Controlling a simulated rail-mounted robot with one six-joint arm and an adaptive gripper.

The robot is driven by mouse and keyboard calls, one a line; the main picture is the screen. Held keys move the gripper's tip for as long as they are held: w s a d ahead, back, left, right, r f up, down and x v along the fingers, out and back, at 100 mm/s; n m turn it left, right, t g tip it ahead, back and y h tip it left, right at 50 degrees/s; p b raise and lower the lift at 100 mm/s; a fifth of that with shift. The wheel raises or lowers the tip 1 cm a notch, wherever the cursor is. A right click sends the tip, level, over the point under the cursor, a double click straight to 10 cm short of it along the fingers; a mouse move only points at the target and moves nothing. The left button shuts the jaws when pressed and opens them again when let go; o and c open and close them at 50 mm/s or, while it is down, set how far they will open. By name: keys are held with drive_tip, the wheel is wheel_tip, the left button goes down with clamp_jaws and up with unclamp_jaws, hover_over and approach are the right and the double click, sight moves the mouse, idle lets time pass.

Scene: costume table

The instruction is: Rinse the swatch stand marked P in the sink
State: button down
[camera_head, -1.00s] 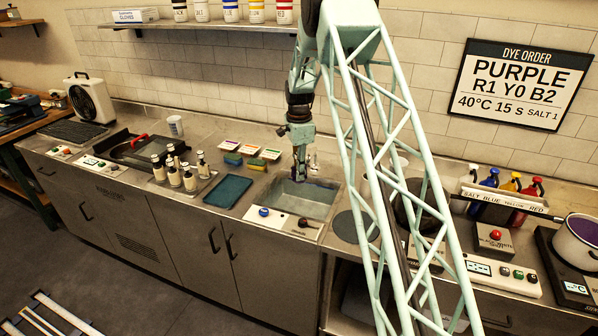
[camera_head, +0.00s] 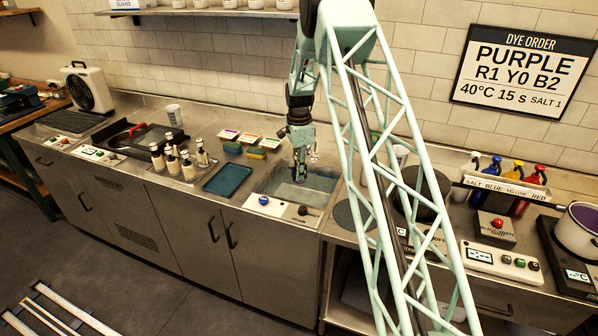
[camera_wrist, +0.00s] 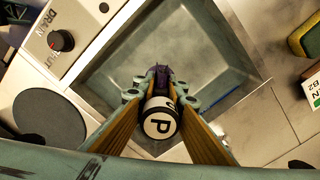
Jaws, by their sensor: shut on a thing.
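My gripper (camera_wrist: 158,97) is shut on the stand, one finger on each side, above the sink (camera_wrist: 208,78). In the head view my gripper (camera_head: 300,155) points down over the sink (camera_head: 318,192), at its back part. The stand is too small to make out clearly there. Whether it touches the basin, I cannot tell.
A sink panel with a blue knob (camera_head: 263,201) and a dark knob (camera_head: 302,211) lies along the front edge. A blue tray (camera_head: 228,180), several bottles (camera_head: 172,160) and sponges (camera_head: 250,145) stand to the left. A dark pot (camera_head: 425,190) stands to the right.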

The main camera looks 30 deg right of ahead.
drive_tip(key=shift+f+b, duration=2.8)
drive_tip(key=shift+f, duration=4)
drive_tip(key=shift+w+a+f, duration=0.1)
drive_tip(key=shift+w+a, duration=0.6)
drive_tip(key=shift+w, duration=0.15)
drive_tip(key=shift+s, duration=0.1)
drive_tip(key=shift+s+d+b, duration=0.35)
drive_tip(key=shift+s+d, duration=1.1)
drive_tip(key=shift+s, duration=0.2)
drive_tip(key=shift+w+a, duration=0.1)
drive_tip(key=shift+w, duration=0.05)
drive_tip(key=shift+w+a, duration=1.35)
drive_tip(key=shift+w, duration=0.25)
